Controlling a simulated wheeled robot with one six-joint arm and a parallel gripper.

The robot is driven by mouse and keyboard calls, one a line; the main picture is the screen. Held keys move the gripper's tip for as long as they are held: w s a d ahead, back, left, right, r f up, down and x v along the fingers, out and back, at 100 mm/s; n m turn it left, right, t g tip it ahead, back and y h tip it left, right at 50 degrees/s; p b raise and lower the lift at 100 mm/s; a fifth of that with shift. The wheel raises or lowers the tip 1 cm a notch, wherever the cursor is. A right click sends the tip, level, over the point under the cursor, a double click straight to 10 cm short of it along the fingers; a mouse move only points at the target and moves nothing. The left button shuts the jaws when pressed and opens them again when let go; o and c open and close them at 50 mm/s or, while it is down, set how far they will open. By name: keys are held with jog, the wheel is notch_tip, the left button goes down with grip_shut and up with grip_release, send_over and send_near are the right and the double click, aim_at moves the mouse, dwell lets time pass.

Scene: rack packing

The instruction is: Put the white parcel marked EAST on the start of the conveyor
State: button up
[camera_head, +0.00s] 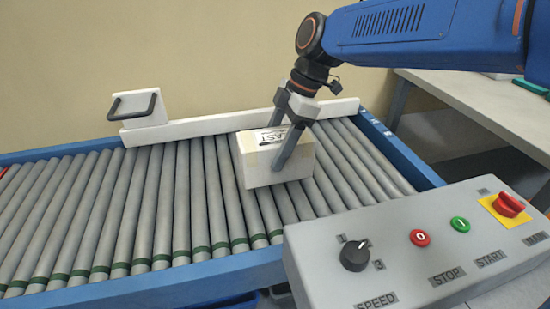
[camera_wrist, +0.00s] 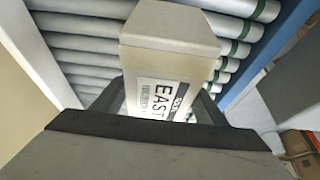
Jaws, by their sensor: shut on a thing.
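The white parcel (camera_head: 264,178) is at the right-hand end of the roller conveyor (camera_head: 130,210) in the head view. Its EAST label shows on top in the head view and faces the camera in the wrist view, where the parcel (camera_wrist: 168,52) stands between the fingers. My gripper (camera_head: 283,150) is shut on the parcel, with one finger down its near side and the other at its far side. The parcel is at the rollers, but I cannot tell whether it rests on them or hangs just above.
A control box (camera_head: 420,250) with a speed knob, STOP and START buttons and a red emergency button stands at the front right. A white guide rail (camera_head: 230,122) with a black handle (camera_head: 135,105) runs along the back. The rollers left of the parcel are clear. A grey table (camera_head: 480,110) stands behind right.

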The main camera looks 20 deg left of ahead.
jog(key=shift+f, duration=1.75)
jog(key=shift+f, duration=0.1)
jog(key=o, duration=1.5)
jog(key=shift+c, duration=0.2)
jog(key=v, duration=1.1)
jog(key=shift+w+d+r, duration=0.15)
jog(key=shift+r, duration=0.4)
